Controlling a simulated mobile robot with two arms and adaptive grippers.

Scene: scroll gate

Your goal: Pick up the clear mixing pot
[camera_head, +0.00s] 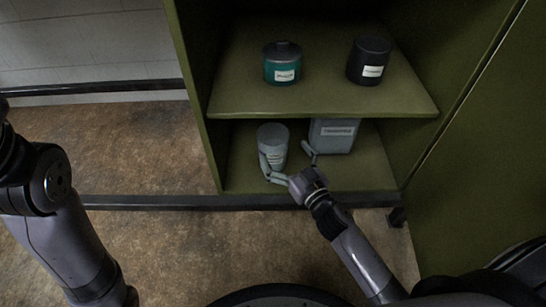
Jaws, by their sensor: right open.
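A pale grey cylindrical pot (272,138) with a small label low on its side stands upright on the lower shelf of the green cabinet; it is the likeliest clear mixing pot. My right gripper (287,156) is in front of the lower shelf with its fingers spread open and nothing between them. Its left finger overlaps the pot's lower front in the picture, and the other finger is to the pot's right. I cannot tell whether the left finger touches the pot. Part of my left arm shows at the left edge, but its gripper is not in view.
A grey labelled box-shaped container (334,137) stands right of the pot, close to the right finger. A teal jar (282,64) and a black jar (371,62) stand on the upper shelf (320,98), which overhangs the lower one. Cabinet walls bound both sides.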

